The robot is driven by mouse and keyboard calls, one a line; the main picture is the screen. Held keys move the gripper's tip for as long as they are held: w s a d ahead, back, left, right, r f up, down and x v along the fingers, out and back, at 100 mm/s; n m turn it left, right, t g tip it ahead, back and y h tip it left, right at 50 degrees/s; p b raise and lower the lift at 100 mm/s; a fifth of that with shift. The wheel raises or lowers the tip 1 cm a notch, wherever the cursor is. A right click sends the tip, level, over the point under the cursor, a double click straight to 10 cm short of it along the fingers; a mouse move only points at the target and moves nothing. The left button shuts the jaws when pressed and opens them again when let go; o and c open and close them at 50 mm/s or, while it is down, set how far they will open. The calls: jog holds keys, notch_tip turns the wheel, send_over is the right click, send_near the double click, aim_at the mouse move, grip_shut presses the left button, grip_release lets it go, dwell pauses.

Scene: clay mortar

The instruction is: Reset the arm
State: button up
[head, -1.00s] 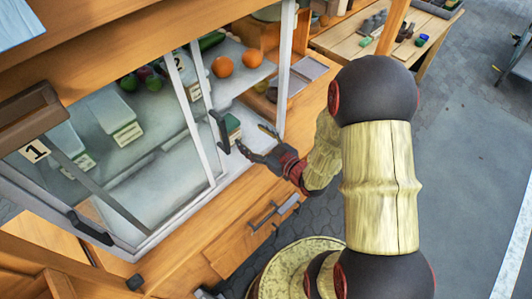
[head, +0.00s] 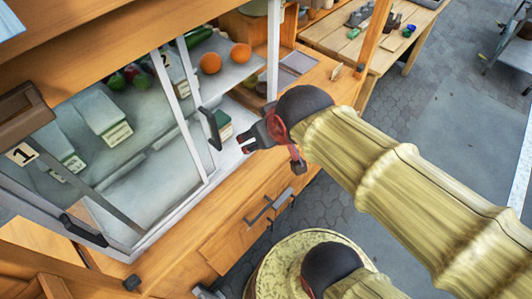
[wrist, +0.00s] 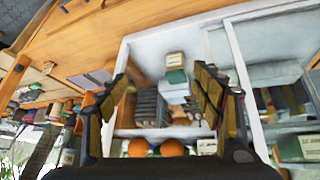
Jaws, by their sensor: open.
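My gripper (head: 245,142) is in front of the open right part of the glass-fronted cabinet (head: 148,245), close to the dark handle of its sliding door (head: 209,128). In the wrist view my gripper (wrist: 170,85) shows its two fingers spread wide apart with nothing between them. Beyond them are the cabinet shelves and a small green-and-white box (wrist: 175,68). That green box (head: 222,126) also shows in the head view behind the door handle, partly hidden. I cannot tell whether the gripper touches the handle.
Two oranges (head: 240,53) lie on the upper shelf. White boxes (head: 108,122) stand behind the glass. A drawer with a metal handle (head: 268,206) is below the counter. A wooden table (head: 345,42) stands at the back right.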

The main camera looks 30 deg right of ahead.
jog(key=s+a+r+g, duration=0.1)
jog(key=s+a, duration=0.2)
jog(key=s, duration=0.3)
jog(key=shift+y, duration=0.4)
jog(key=shift+c, duration=0.5)
